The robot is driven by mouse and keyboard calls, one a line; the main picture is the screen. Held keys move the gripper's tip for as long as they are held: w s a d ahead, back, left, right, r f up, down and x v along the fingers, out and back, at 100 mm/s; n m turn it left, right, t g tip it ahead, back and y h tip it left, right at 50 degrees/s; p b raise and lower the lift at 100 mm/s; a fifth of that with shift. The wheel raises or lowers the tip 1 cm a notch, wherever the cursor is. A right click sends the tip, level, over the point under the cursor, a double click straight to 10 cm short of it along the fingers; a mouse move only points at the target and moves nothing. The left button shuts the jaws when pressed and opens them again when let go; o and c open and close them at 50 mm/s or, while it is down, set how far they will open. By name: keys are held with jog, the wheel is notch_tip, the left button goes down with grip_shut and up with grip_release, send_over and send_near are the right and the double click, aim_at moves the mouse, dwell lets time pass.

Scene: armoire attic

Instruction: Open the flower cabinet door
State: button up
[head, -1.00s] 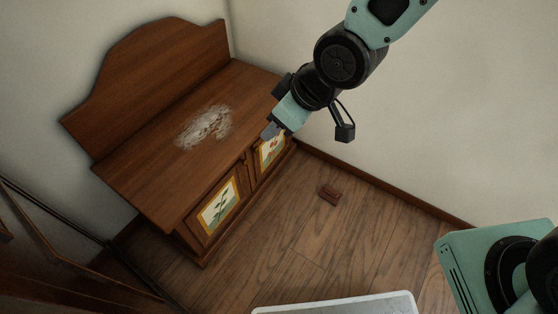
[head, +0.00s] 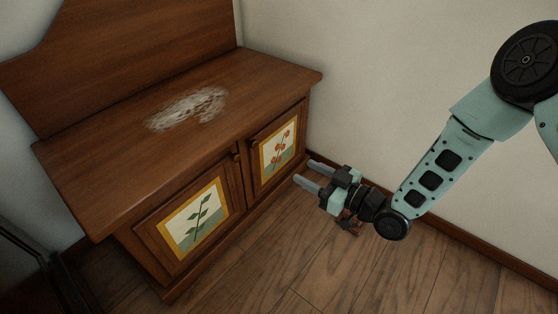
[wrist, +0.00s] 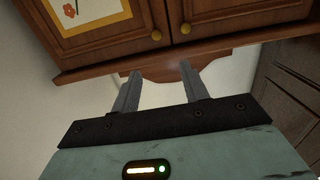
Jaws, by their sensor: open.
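The wooden cabinet (head: 120,180) has two shut front doors. The right door (head: 277,150) bears a panel with red-orange flowers; the left door (head: 197,218) bears a green leafy sprig. Their small knobs sit close together near the middle; the flower door's knob (head: 253,143) is small in the head view. In the wrist view, the flower panel (wrist: 88,14) is at upper left, with its door's brass knob (wrist: 157,35) beyond my fingertips. My gripper (head: 306,171) is open and empty, in front of the flower door's lower right, apart from it in the wrist view (wrist: 160,68).
A small reddish-brown block (head: 350,226) lies on the wooden floor, partly hidden behind my gripper. The white wall (head: 390,80) stands close to the cabinet's right side. The floor (head: 300,265) in front of the doors looks clear. A pale worn patch marks the cabinet top.

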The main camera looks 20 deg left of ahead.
aim_at(256, 144)
jog(key=b+x, duration=0.2)
jog(key=x, duration=0.3)
jog(key=b+x, duration=0.3)
jog(key=x, duration=0.2)
jog(key=f+b+x, duration=0.1)
jog(key=b+x, duration=0.1)
jog(key=x, duration=0.3)
jog(key=shift+w+a, duration=0.1)
jog(key=shift+w, duration=0.35)
jog(key=shift+w+a+r+b, duration=0.1)
jog(key=shift+w+a+b, duration=0.1)
jog(key=shift+a+b, duration=0.3)
grip_shut()
